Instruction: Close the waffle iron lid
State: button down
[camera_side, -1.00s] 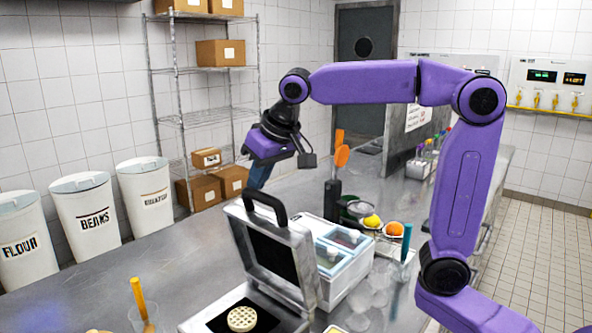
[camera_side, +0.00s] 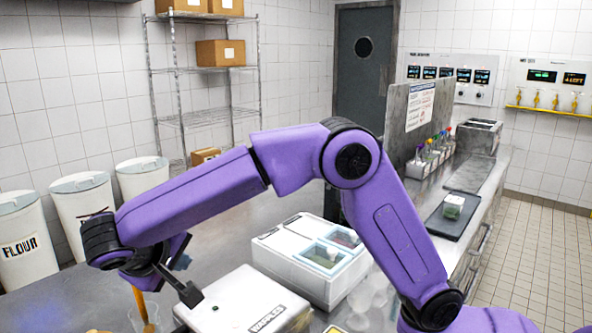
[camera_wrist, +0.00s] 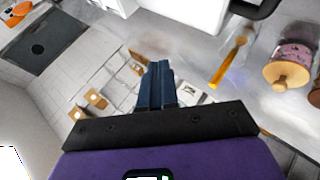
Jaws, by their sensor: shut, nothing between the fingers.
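The waffle iron (camera_side: 235,305) stands at the front of the steel counter in the side view. Its pale lid is down over the base, with a "WAFFLES" label (camera_side: 267,318) on its edge. The waffle inside is hidden. My gripper (camera_wrist: 160,70) shows in the wrist view with its blue fingers together and nothing between them. In the side view my wrist is to the left of the lid and above it, and the fingers are mostly hidden behind the arm. A pale surface with a dark handle (camera_wrist: 252,8), probably the lid's, shows at the wrist view's top edge.
A white container with lidded compartments (camera_side: 290,268) stands right behind the waffle iron. A glass with an orange-handled tool (camera_side: 146,318) stands to its left. In the wrist view, a pink jar with a wooden lid (camera_wrist: 290,62) stands at the right. Flour and other bins line the left wall.

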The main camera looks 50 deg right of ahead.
jog(key=a+f+h, duration=0.1)
jog(key=a+f, duration=0.2)
jog(key=f, duration=0.4)
jog(key=a+f+h, duration=0.1)
jog(key=a+f, duration=0.2)
jog(key=f, duration=0.5)
jog(key=shift+a+n, duration=0.3)
jog(key=shift+a, duration=0.1)
jog(key=shift+d, duration=0.1)
jog(key=v, duration=1.3)
jog(key=shift+w+r, duration=0.3)
jog(key=shift+r, duration=0.05)
